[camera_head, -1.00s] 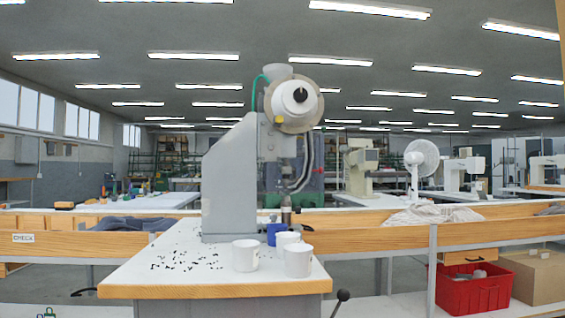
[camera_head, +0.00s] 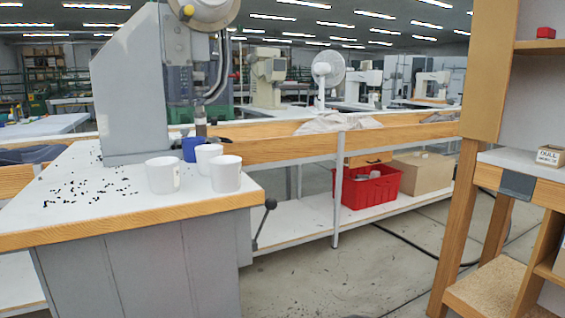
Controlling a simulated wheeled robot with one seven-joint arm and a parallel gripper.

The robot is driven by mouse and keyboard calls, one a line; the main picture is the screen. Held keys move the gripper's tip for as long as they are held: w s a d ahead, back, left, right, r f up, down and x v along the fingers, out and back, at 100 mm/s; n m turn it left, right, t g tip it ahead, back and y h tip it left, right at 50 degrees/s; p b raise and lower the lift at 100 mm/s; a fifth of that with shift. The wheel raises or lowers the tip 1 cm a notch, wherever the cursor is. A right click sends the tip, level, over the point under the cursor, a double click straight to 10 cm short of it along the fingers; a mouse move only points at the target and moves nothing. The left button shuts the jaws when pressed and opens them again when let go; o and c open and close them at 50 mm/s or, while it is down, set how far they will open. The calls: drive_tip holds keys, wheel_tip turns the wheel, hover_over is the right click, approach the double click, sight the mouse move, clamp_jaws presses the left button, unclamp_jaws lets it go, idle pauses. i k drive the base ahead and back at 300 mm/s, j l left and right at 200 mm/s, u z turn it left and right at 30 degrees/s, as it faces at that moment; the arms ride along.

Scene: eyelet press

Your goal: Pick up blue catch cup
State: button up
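The blue catch cup (camera_head: 190,149) stands upright on the white table (camera_head: 110,213), below the press head at the foot of the grey eyelet press (camera_head: 130,90). A white cup (camera_head: 207,157) partly hides its right side. Two more white cups stand nearer the front, one on the left (camera_head: 162,175) and one on the right (camera_head: 226,174). My gripper is not in view.
Small black bits (camera_head: 85,190) lie scattered on the table's left part. A black-knobbed lever (camera_head: 268,208) sticks out at its right side. A wooden shelf (camera_head: 480,130) stands at the right. A red crate (camera_head: 368,188) sits on a low shelf. Floor between is open.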

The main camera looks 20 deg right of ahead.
sight(188, 144)
drive_tip(key=i+l+z, duration=0.4)
drive_tip(key=i, duration=0.4)
drive_tip(key=i+z, duration=0.4)
drive_tip(key=i, duration=0.45)
drive_tip(key=i+u, duration=0.35)
drive_tip(key=i, duration=0.15)
drive_tip(key=i+l+u, duration=0.25)
drive_tip(key=i+u, duration=0.15)
drive_tip(key=i+l+u, duration=0.35)
drive_tip(key=i, duration=0.15)
drive_tip(key=u, duration=3.5)
